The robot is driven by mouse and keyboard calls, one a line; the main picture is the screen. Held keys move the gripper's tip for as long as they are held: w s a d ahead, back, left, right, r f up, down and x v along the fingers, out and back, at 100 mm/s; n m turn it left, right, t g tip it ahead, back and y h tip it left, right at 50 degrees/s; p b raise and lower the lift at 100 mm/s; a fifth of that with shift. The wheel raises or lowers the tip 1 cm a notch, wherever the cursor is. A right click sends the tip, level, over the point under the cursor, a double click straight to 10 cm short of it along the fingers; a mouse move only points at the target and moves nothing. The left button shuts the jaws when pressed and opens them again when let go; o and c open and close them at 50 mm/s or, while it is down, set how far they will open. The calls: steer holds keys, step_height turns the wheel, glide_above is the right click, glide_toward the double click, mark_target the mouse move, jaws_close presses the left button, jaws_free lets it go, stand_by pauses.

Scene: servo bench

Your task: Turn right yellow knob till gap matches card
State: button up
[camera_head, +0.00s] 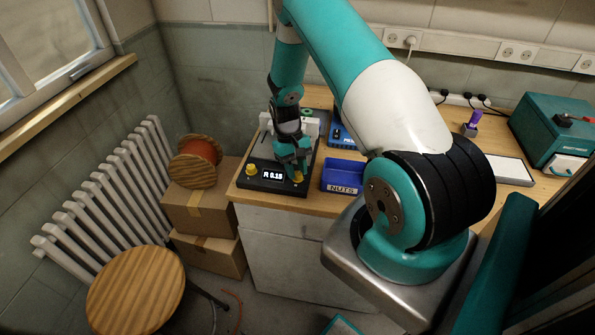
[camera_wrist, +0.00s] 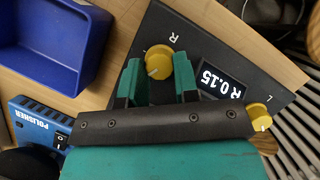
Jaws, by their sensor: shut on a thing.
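The black control box (camera_head: 270,186) sits at the left front corner of the bench, with a lit display (camera_head: 273,175) that also shows upside down in the wrist view (camera_wrist: 220,82) and reads R 0.15. The right yellow knob (camera_wrist: 158,62), marked R, has a pale pointer line on its top. My gripper (camera_wrist: 160,78) is shut on this knob, one teal finger on each side. In the head view my gripper (camera_head: 297,172) comes down over the knob (camera_head: 298,179). The left yellow knob (camera_wrist: 259,116), marked L, is free. I cannot make out the gap or a card.
A blue NUTS bin (camera_head: 343,176) stands just right of the box, with a blue polisher (camera_head: 338,136) behind it. White parts (camera_head: 310,125) behind my gripper are partly hidden. A stool (camera_head: 135,290) and cartons (camera_head: 205,210) stand left of the bench.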

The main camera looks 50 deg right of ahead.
steer(key=shift+w+d+m+t+y+b, duration=0.1)
steer(key=shift+m+t+y+b, duration=0.3)
steer(key=shift+m, duration=1)
steer(key=shift+r, duration=0.1)
steer(key=o, duration=0.9)
steer(key=p+v, duration=0.2)
steer(key=v, duration=0.2)
steer(key=p+v, duration=0.2)
steer(key=v, duration=0.2)
steer(key=shift+d, duration=0.25)
